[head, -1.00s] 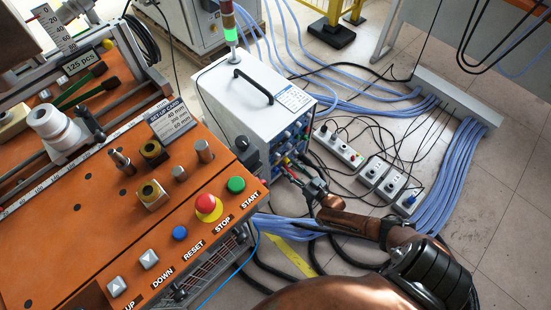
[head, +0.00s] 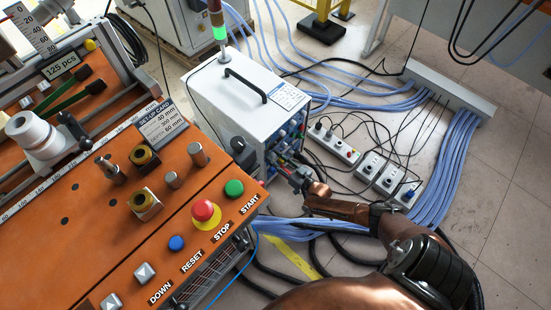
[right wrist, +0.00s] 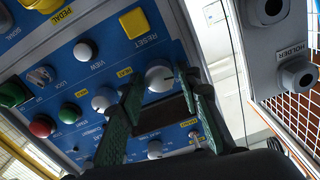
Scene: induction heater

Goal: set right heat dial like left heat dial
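The white heater cabinet (head: 225,95) stands on the floor, its blue control panel (head: 290,135) facing right. My right gripper (head: 290,170) is at the lower part of this panel. In the right wrist view the panel appears upside down. The two green fingers (right wrist: 157,84) stand on either side of a round silver dial (right wrist: 158,75), with narrow gaps visible, so they look open. A similar silver dial (right wrist: 104,98) is just left of the fingers. The small labels are too unclear to tell which heat dial is which. My left gripper is not in view.
The orange workbench (head: 90,230) is at left. Power strips (head: 333,145) and blue cables cover the floor at right.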

